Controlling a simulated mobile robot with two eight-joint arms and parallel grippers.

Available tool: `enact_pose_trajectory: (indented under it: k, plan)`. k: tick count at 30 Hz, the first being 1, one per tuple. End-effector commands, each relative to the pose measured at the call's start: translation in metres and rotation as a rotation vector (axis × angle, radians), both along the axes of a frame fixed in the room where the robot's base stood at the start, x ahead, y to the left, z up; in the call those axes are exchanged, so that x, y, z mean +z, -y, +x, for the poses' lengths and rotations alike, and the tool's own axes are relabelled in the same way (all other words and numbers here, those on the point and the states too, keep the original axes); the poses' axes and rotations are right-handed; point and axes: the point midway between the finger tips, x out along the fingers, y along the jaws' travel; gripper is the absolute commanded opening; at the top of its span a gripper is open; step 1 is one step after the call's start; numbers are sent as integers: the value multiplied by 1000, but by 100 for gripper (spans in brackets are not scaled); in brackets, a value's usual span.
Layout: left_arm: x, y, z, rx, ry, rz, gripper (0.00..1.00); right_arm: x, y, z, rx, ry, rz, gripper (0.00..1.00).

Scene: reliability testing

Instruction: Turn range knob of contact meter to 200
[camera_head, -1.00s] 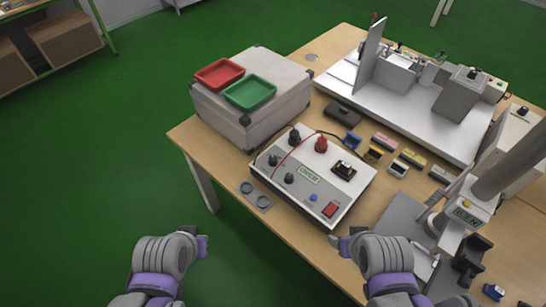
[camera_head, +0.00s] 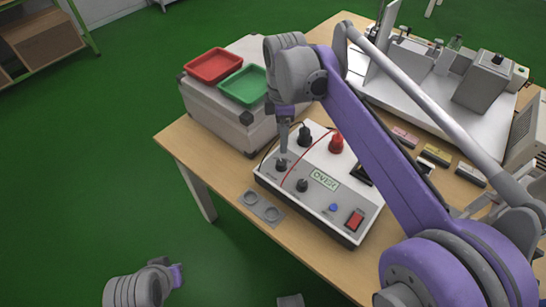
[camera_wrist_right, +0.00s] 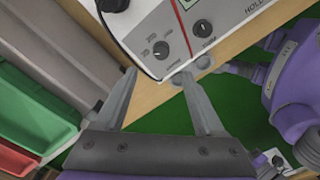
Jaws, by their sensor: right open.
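The contact meter (camera_head: 345,205) is a white box with a grey front panel, a small display and a red switch. Its range knob (camera_head: 281,166) is the black dial at the panel's left end. In the right wrist view the range knob (camera_wrist_right: 161,50) has printed marks around it, too small to read surely. My right gripper (camera_head: 283,145) points down above this knob. In the right wrist view its fingers (camera_wrist_right: 157,76) are apart and empty, with the knob showing beyond the gap between their tips. My left gripper (camera_head: 176,275) is low at the left, its jaws unclear.
A second black knob (camera_head: 302,186) is close beside the range knob. A grey case (camera_head: 215,110) with red and green trays stands to the left.

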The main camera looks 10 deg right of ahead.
Motion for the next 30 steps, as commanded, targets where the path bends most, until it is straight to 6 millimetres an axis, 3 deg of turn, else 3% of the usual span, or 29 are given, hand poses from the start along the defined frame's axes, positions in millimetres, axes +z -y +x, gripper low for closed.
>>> enact_pose_trajectory:
  k: [15,21,30]
  plan:
    - [-17,0,-1,0,-5,0,0,-88,0,0,-2,1,0,71]
    - [-19,0,-1,0,-6,0,0,-102,0,-1,-3,1,0,71]
    - [-19,0,-1,0,-6,0,0,-103,0,-1,-3,2,0,69]
